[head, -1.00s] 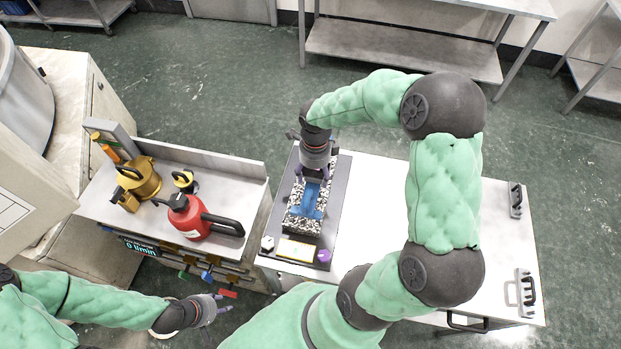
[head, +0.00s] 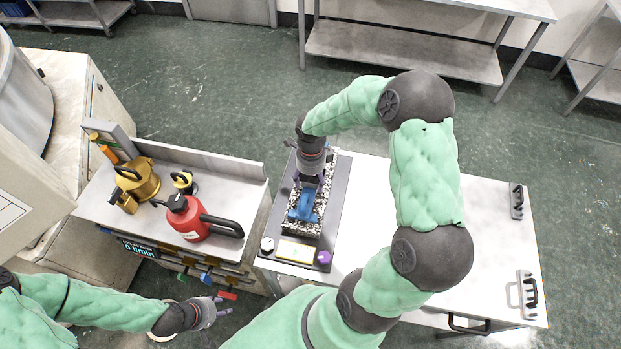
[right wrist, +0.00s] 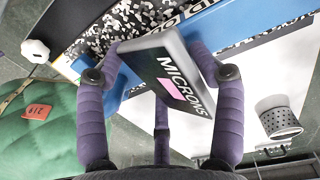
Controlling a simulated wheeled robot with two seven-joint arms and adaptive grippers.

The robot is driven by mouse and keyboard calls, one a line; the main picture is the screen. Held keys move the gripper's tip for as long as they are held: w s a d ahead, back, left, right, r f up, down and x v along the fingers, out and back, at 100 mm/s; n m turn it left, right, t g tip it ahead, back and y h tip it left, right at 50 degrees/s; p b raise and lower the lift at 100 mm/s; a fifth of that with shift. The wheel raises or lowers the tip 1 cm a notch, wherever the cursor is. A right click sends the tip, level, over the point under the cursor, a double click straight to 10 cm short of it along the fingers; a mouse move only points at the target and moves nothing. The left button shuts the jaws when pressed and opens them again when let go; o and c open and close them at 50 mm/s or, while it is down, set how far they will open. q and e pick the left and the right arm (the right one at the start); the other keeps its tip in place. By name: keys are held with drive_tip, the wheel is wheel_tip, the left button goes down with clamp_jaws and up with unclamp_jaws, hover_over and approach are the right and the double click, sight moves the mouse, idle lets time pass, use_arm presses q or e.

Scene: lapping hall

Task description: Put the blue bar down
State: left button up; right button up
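The blue bar (head: 304,203) is over the black-and-white speckled block (head: 292,227); whether it touches the block is unclear. A dark plate marked MICRONS (right wrist: 176,78) stands against the bar, which runs behind it in the right wrist view (right wrist: 246,24). My right gripper (head: 309,183) is over the far part of the bar. In the right wrist view its purple fingers (right wrist: 160,55) close on both sides of the dark plate, which appears to be part of the bar. My left gripper (head: 218,306) is empty, fingers apart, at the lower left.
The speckled block sits on a dark base (head: 337,190) with a yellow-edged card (head: 296,251), a white knob (head: 267,244) and a purple knob (head: 324,257). A red can (head: 190,222) stands on the left bench.

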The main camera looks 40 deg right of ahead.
drive_tip(key=o, duration=0.5)
drive_tip(key=r+p, duration=0.1)
drive_tip(key=r, duration=0.5)
drive_tip(key=r+p, duration=0.1)
drive_tip(key=r, duration=0.5)
drive_tip(key=shift+w+d, duration=0.15)
drive_tip(key=shift+d, duration=0.05)
